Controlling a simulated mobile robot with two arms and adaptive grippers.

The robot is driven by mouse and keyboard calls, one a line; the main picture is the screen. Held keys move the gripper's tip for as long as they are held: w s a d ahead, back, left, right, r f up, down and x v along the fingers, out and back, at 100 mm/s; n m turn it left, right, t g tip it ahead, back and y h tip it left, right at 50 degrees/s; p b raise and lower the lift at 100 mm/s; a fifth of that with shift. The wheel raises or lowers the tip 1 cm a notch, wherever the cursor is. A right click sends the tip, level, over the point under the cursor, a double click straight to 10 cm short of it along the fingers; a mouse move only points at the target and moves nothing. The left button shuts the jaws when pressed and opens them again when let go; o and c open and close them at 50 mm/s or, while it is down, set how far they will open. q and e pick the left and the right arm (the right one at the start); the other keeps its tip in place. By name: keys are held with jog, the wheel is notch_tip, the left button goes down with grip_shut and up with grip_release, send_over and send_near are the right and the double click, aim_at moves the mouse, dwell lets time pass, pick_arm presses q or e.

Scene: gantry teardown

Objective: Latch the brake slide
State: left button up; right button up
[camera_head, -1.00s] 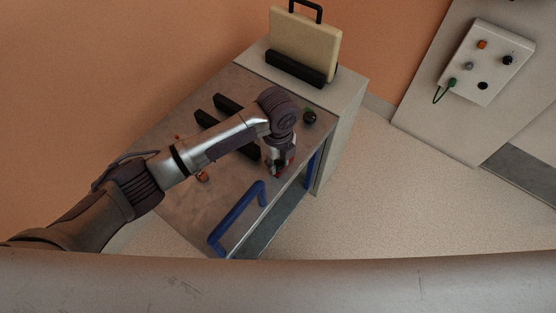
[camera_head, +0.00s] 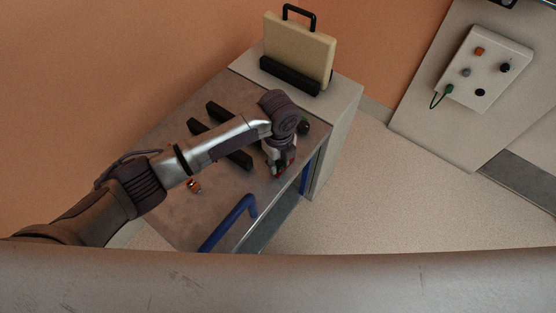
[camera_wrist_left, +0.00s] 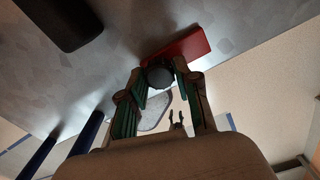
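My left gripper (camera_head: 281,168) is low at the right front edge of the grey cart top (camera_head: 185,222) in the head view. A red piece (camera_wrist_left: 188,46), likely the brake slide, shows just past the fingertips in the left wrist view, and part of it shows beside the gripper in the head view (camera_head: 284,172). A dark round knob (camera_wrist_left: 160,77) sits between the fingertips (camera_wrist_left: 161,75), with a finger close against each side. The fingers seem shut on it, and they hide part of the red piece. My right gripper is not in view.
A blue handle (camera_head: 230,222) stands at the cart's front edge. Black bars (camera_head: 220,138) lie on the top under my arm. A tan case (camera_head: 298,50) stands in a black holder behind. A white box with knobs (camera_head: 485,67) is far right. Open floor lies right of the cart.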

aim_at(280, 164)
pick_arm(q)
jog(key=o, duration=0.4)
jog(key=shift+w+d+r, duration=0.1)
jog(key=shift+w+d, duration=0.15)
jog(key=shift+s, duration=0.1)
jog(key=shift+a, duration=0.1)
jog(key=shift+r, duration=0.15)
notch_tip(280, 164, up, 12)
jog(key=shift+f, duration=0.1)
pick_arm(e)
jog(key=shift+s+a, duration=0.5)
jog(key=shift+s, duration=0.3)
pick_arm(q)
jog(key=shift+s+f, duration=0.1)
